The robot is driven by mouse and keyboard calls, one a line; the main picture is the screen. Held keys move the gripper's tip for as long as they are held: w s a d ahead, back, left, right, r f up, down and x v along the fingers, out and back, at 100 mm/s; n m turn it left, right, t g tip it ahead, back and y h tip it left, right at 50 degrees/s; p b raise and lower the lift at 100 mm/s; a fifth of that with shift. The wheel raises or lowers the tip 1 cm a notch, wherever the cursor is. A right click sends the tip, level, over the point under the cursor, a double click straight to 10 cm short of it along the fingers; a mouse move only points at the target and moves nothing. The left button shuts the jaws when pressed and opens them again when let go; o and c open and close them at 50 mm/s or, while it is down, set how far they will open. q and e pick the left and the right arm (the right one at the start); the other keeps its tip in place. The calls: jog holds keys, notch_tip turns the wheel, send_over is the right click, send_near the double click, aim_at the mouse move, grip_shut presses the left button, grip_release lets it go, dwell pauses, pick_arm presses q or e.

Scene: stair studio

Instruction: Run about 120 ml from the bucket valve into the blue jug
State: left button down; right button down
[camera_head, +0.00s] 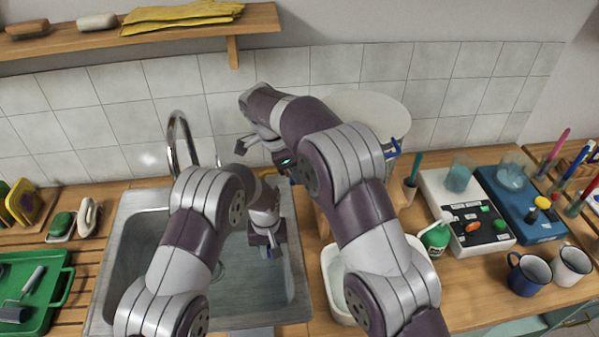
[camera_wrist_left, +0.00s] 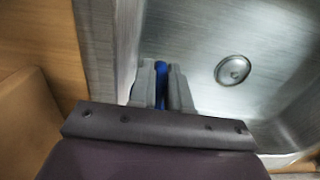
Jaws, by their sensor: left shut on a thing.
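My left gripper (camera_head: 267,246) hangs over the right side of the sink. In the left wrist view, its fingers (camera_wrist_left: 161,82) are shut on a narrow blue piece (camera_wrist_left: 161,72), which looks like part of the blue jug. The jug's body cannot be made out. The bucket (camera_head: 378,107) is pale and round-topped; it stands behind my right arm, which hides most of it. The valve cannot be made out clearly. My right gripper (camera_head: 254,147) has its fingers spread and looks empty, left of the bucket and above the back of the sink.
The steel sink (camera_head: 125,240) has a curved tap (camera_head: 177,125) behind it and a drain (camera_wrist_left: 233,70). A white tub (camera_head: 333,275) stands right of the sink. Further right are a green bottle (camera_head: 436,237), two instruments and two mugs. A green tray (camera_head: 45,275) lies left.

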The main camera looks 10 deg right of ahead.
jog(key=w+a, duration=0.2)
jog(key=a, duration=0.5)
jog(key=shift+w, duration=0.3)
dwell(0.3)
dwell(0.7)
